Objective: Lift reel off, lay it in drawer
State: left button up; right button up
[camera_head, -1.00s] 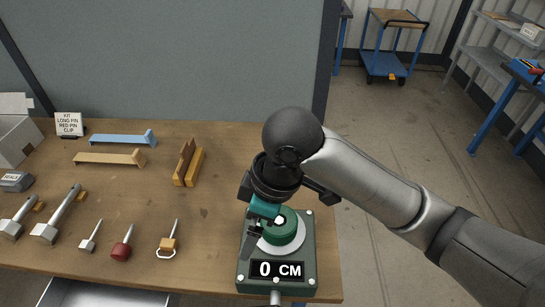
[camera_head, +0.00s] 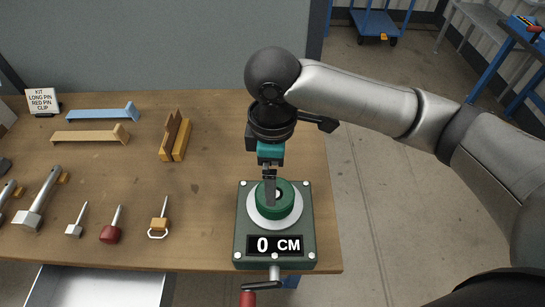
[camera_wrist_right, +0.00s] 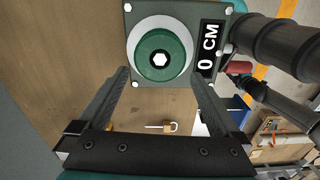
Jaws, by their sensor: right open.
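The green reel (camera_head: 274,197) sits on a white disc on top of a dark green box marked "0 CM" (camera_head: 275,246). In the right wrist view the reel (camera_wrist_right: 160,60) shows as a green ring with a white hexagonal centre. My right gripper (camera_head: 269,200) points down over the reel, and its fingers hide part of it in the head view. In the right wrist view the gripper (camera_wrist_right: 160,74) is open, with nothing between its fingers; the reel lies beyond the tips. The drawer (camera_head: 100,287) stands open and looks empty at the lower left. My left gripper is not in view.
A red-handled crank (camera_head: 248,298) sticks out at the box's front. Several pins, with a red-headed one (camera_head: 110,234), lie left on the wooden table (camera_head: 205,230). A wooden holder (camera_head: 174,138) and a kit sign (camera_head: 43,102) stand behind.

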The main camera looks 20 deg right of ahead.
notch_tip(320, 180, down, 8)
jog(key=shift+r+b, duration=0.1)
jog(key=shift+b, duration=0.6)
jog(key=c, duration=1.5)
jog(key=shift+r, duration=0.15)
jog(key=shift+r+p, duration=2.65)
jog(key=shift+p, duration=0.9)
